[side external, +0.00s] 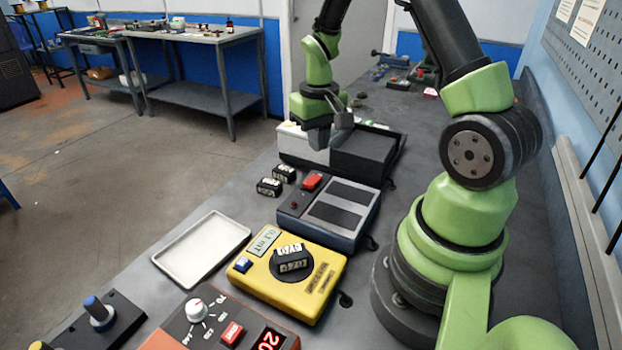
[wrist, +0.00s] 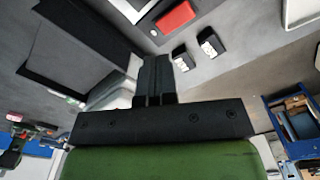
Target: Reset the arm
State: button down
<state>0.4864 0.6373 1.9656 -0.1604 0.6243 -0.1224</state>
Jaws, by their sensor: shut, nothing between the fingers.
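My gripper (side external: 320,146) hangs low over the bin-like box (side external: 372,157), which has a pale left part and a dark right part. In the wrist view my gripper (wrist: 156,62) shows its two dark fingers pressed together with nothing between them. Whether the fingertips touch the box cannot be told. My arm reaches from its base on the right side of the bench to the box.
Two small black-and-white blocks (side external: 269,187) (side external: 284,174) stand near a grey device with a red button (side external: 311,181). An empty white tray (side external: 203,250), a knobbed control box (side external: 213,318) and a blue-knobbed stand (side external: 118,325) are nearer.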

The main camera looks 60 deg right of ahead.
jog(key=a+r+t, duration=0.2)
jog(key=a+r, duration=0.3)
jog(key=r, duration=0.3)
jog(key=s+a+r+n+t+y, duration=0.2)
jog(key=s+a+r+t, duration=0.3)
jog(key=s+a+r, duration=0.6)
jog(key=shift+s+a+r, duration=0.3)
jog(key=shift+s+a, duration=0.05)
jog(key=shift+s, duration=0.15)
